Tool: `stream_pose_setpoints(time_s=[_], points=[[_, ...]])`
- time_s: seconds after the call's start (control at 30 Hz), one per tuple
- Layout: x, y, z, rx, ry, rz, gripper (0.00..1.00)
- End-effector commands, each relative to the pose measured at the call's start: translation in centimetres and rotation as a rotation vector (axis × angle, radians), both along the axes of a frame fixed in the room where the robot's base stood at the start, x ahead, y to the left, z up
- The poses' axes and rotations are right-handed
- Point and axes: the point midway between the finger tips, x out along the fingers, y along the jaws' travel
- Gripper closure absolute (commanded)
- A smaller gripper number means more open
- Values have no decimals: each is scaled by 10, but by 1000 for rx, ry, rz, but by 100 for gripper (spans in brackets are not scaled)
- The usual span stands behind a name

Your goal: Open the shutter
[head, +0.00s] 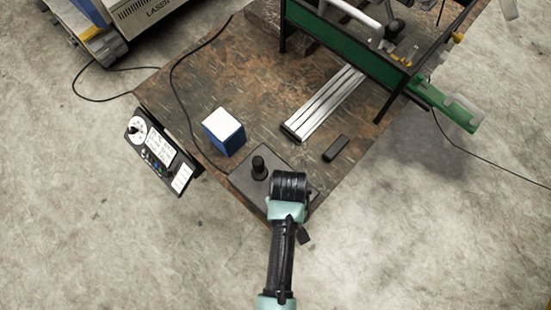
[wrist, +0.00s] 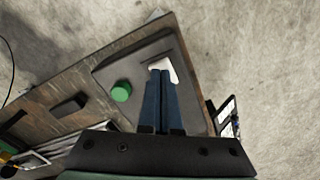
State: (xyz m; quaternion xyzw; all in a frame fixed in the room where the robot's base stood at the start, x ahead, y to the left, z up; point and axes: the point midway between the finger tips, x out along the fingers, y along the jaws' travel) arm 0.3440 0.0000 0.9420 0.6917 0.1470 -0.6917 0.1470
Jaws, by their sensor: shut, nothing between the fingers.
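My gripper (wrist: 161,80) is shut and empty, with its two dark blue fingers side by side in the wrist view. Its tips lie over a dark grey plate or box (wrist: 108,76) on the table corner. A pale, light-coloured piece (wrist: 172,70) shows right at the fingertips; I cannot tell whether they touch it. A round green button (wrist: 121,91) sits on the box, left of the fingers. No part is clearly marked as the shutter.
A blue and white cube (head: 224,132) stands behind the box. A small black block (head: 336,148) and a metal rail (head: 325,103) lie on the brown table (head: 215,75). A control panel (head: 160,155) hangs off the left edge. A green-panelled black frame stands at the back.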

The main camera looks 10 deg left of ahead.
Motion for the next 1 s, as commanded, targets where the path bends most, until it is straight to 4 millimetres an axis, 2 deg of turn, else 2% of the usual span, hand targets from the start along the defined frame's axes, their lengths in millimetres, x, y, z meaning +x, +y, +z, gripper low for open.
stream_pose_setpoints(time_s=[1.0], points=[[0,0,-6,0,0,0,100]])
